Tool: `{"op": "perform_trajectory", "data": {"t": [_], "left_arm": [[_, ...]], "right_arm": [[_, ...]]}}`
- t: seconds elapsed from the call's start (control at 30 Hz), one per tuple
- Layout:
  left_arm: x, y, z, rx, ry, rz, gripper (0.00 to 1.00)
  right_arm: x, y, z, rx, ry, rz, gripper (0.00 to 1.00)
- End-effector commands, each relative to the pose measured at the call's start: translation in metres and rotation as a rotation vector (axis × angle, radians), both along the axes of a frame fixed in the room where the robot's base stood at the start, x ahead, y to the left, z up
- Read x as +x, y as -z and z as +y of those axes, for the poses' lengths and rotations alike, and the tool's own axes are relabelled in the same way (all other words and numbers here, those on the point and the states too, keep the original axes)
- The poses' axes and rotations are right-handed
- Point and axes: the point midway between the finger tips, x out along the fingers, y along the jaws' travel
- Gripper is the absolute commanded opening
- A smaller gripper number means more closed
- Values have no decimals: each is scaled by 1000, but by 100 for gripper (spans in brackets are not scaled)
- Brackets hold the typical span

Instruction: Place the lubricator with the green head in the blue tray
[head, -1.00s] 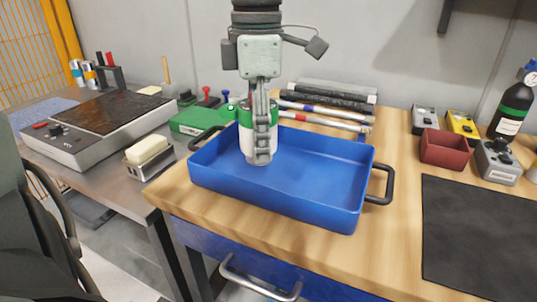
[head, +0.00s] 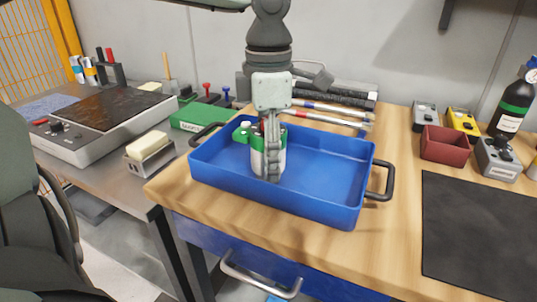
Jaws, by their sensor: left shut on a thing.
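The blue tray (head: 318,193) stands on the wooden bench top, with a black handle at each end. My left gripper (head: 272,172) reaches down into the left part of the tray. It is shut on the lubricator (head: 258,163), which has a white body and green parts near its top. The lubricator is roughly upright inside the tray walls, partly hidden behind the fingers. I cannot tell whether its base touches the tray floor. A small green and white part (head: 242,134) shows just left of it; I cannot tell whether it belongs to it. My right gripper is not in view.
A green box (head: 195,118) stands behind the tray's left handle. Rods and tubes (head: 335,110) lie behind the tray. A dark red bin (head: 443,146), a black bottle (head: 511,110) and a black mat (head: 480,235) are at the right. The tray's right half is empty.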

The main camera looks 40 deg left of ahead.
Motion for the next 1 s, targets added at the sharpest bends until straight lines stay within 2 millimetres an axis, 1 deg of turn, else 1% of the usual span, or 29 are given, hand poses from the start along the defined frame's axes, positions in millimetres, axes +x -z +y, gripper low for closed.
{"op": "perform_trajectory", "data": {"t": [0.07, 0.1, 0.23, 0.5, 0.63, 0.67, 0.7, 0.77, 1.0], "left_arm": [[0, 1, 0, 0, 0, -1, 14], [0, 1, 0, 0, 0, 0, 53], [0, 0, 0, 0, 0, 0, 69], [0, 0, 0, 0, 0, 0, 70], [0, -3, 0, 0, 0, 0, 70], [0, -4, 0, -1, 0, 1, 70], [1, -8, 0, 1, 0, -2, 70], [1, -18, 0, 0, 0, -6, 70], [1, -72, 0, 2, -1, -4, 70]], "right_arm": [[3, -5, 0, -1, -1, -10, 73], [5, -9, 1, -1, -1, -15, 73], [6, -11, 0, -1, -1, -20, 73], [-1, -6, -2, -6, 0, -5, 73], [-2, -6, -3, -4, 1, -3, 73], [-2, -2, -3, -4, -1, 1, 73], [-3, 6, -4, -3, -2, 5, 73], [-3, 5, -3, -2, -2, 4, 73], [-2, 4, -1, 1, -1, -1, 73]]}}
